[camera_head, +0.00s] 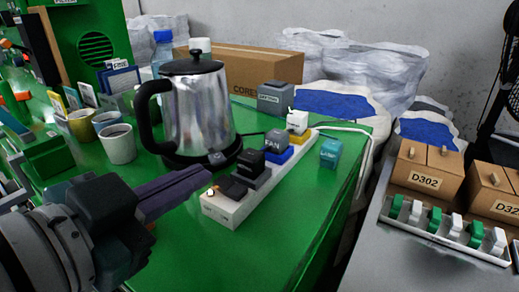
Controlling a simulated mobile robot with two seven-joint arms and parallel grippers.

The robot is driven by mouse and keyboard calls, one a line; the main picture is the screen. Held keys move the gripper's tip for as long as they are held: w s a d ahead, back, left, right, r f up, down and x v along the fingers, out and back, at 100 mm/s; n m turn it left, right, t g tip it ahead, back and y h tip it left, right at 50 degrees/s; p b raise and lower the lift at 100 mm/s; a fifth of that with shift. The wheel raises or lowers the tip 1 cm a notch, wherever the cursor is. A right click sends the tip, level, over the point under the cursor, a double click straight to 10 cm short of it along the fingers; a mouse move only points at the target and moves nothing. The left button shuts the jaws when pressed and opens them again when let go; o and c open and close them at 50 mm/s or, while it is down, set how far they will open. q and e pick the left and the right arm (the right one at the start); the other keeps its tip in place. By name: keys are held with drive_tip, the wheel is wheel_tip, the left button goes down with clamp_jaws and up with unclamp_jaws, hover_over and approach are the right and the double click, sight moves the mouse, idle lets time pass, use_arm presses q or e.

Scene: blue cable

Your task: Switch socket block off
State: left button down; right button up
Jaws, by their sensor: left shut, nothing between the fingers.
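The white socket block (229,215) lies on the green table to the right of the kettle, running away from me to the right. Several plugs sit in it: black ones near the front, then a blue and grey plug (278,146) marked FAN, and a yellow and white one (297,125) at the far end. My right gripper is not in view.
A steel kettle (197,110) stands close behind my left gripper. A teal plug (330,153) lies on the table right of the block. The table's right edge is near, and a grey table (378,243) with boxes stands beyond it.

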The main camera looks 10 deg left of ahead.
use_arm(q)
hover_over(214, 200)
drive_tip(key=d, duration=0.2)
drive_tip(key=shift+s+a+f, duration=0.1)
drive_tip(key=shift+s+f, duration=0.15)
drive_tip(key=shift+f, duration=0.4)
drive_tip(key=f, duration=0.1)
drive_tip(key=a+f+b, duration=0.1)
drive_tip(key=f, duration=0.1)
drive_tip(key=shift+w+a+f, duration=0.1)
drive_tip(key=shift+w+f, duration=0.05)
drive_tip(key=shift+w+a+f, duration=0.1)
drive_tip(key=shift+f, duration=0.15)
drive_tip(key=shift+a+f+n, duration=0.25)
drive_tip(key=shift+f+n, duration=0.1)
drive_tip(key=shift+n, duration=0.15)
wheel_tip(214, 200, up, 4)
drive_tip(key=p, duration=0.4)
drive_tip(key=shift+w+d+r, duration=0.1)
drive_tip(key=shift+d+r, duration=0.05)
drive_tip(key=v, duration=1)
drive_tip(key=shift+a, duration=0.25)
